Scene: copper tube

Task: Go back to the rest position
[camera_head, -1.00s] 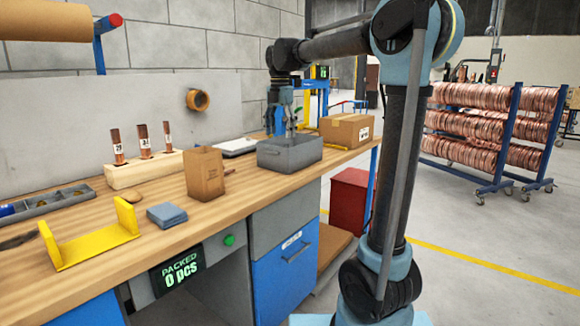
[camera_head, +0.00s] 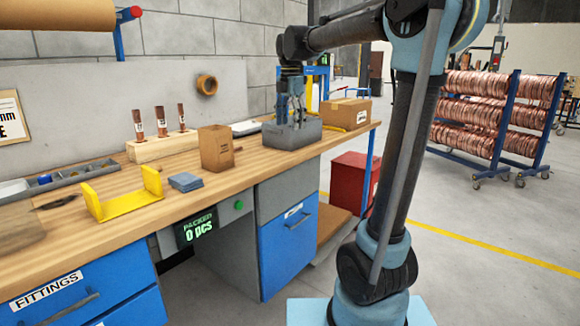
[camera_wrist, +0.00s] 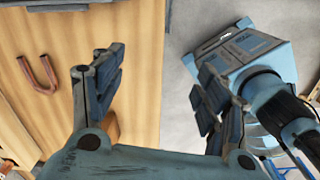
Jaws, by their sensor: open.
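My gripper (camera_head: 292,120) hangs fingers down at the grey bin (camera_head: 291,136) on the workbench (camera_head: 110,222). In the wrist view its two fingers (camera_wrist: 152,95) are wide apart, with nothing between them. A copper U-shaped piece (camera_wrist: 38,75) lies on a tan surface at the left of the wrist view, apart from the fingers. In the head view I cannot make out that piece or the bin's inside.
Three copper tubes (camera_head: 161,121) stand in a wooden block (camera_head: 163,148). A cardboard box (camera_head: 345,114) is right of the bin. Copper coil racks (camera_head: 483,116) stand right; the floor before them is clear.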

